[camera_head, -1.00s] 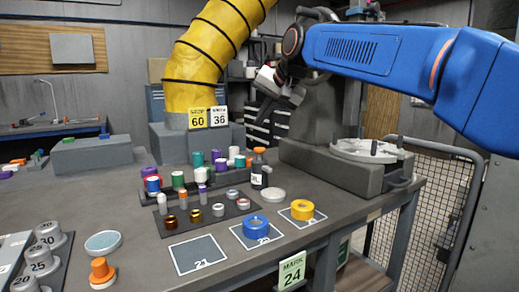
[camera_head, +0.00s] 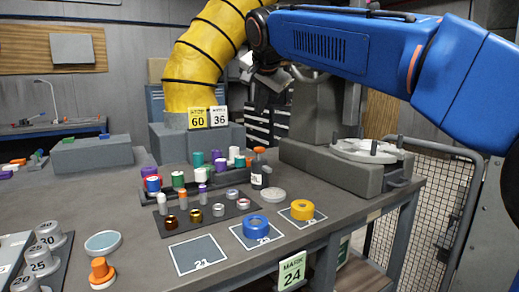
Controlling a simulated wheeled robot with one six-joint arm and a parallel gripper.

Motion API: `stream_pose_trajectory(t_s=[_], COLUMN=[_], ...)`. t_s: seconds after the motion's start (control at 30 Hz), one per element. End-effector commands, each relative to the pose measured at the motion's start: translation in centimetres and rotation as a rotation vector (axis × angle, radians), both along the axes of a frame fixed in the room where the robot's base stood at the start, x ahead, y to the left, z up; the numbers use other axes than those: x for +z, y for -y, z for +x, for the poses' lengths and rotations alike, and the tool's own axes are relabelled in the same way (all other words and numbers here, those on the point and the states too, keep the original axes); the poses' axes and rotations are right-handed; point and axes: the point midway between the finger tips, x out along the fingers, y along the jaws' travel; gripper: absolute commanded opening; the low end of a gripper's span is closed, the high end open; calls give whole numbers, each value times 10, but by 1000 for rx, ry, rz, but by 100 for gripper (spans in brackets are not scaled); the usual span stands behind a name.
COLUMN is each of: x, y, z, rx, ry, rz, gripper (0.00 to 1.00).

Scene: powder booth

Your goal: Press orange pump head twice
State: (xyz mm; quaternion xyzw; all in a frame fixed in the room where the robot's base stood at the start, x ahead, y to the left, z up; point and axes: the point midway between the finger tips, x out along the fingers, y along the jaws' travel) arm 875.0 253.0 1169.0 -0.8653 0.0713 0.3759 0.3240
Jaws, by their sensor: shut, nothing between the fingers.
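A dark bottle (camera_head: 257,176) with a pale label stands on the bench right of the rows of small caps and jars. An orange pump head (camera_head: 259,152) sits on its top. My gripper (camera_head: 264,88) is shut and empty. It hangs in the air above the bottle in the picture, clearly apart from the pump head. Its fingertips are small and dark against the background.
Small caps and vials on a dark tray (camera_head: 190,226) stand left of the bottle. A white disc (camera_head: 273,195), a blue ring (camera_head: 256,227) and a yellow ring (camera_head: 302,210) lie in front. A grey block (camera_head: 345,172) is at right. An orange knob (camera_head: 100,268) stands front left.

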Motion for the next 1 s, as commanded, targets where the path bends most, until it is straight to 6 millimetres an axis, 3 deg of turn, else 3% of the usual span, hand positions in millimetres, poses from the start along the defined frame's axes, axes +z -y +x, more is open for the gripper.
stream_pose_trajectory(t_s=[0.27, 0.7, 1.0], x=[-11, -63, -85], y=[0, 0, 0], z=[0, -1, 0], rx=[0, 1, 1], ry=[0, -2, -1], rz=[0, -1, 0], gripper=[0, 0, 0])
